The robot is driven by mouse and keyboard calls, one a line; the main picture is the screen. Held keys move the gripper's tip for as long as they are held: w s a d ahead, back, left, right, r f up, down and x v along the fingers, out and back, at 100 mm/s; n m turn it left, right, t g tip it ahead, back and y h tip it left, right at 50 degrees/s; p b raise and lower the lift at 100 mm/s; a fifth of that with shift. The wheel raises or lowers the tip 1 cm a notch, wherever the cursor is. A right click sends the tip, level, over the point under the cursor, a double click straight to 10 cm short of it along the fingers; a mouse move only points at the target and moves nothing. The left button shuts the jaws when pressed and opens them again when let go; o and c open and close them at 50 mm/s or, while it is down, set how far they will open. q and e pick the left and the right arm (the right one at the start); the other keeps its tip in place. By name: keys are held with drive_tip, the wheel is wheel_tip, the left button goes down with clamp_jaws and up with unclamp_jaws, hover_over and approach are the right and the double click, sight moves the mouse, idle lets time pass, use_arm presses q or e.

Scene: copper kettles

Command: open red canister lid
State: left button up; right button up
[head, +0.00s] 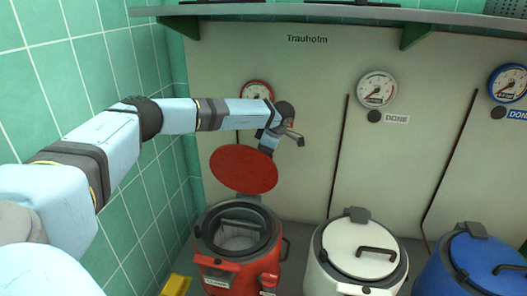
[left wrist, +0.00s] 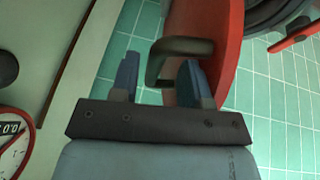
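The red canister (head: 238,262) stands at the bottom of the head view with its mouth open and its dark inner rim showing. Its round red lid (head: 243,168) is raised and tilted steeply above the canister's back edge. My left gripper (head: 267,146) is behind the lid's upper right edge, its fingers mostly hidden there. In the left wrist view, the two blue fingers (left wrist: 160,62) are apart, with part of the lid's dark loop handle (left wrist: 180,47) between them. A firm grip does not show. My right gripper is in neither view.
A white canister (head: 358,252) and a blue canister (head: 478,262), both closed, stand to the right. The back panel carries a red-rimmed gauge (head: 257,91), a white gauge (head: 376,89) and a blue gauge (head: 508,84). A green tiled wall (head: 60,75) bounds the left. A shelf (head: 300,11) runs above.

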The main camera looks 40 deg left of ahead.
use_arm(q)
drive_tip(key=b+v, duration=0.1)
drive_tip(key=v, duration=1.3)
drive_tip(key=shift+b, duration=0.4)
drive_tip(key=shift+a, duration=0.1)
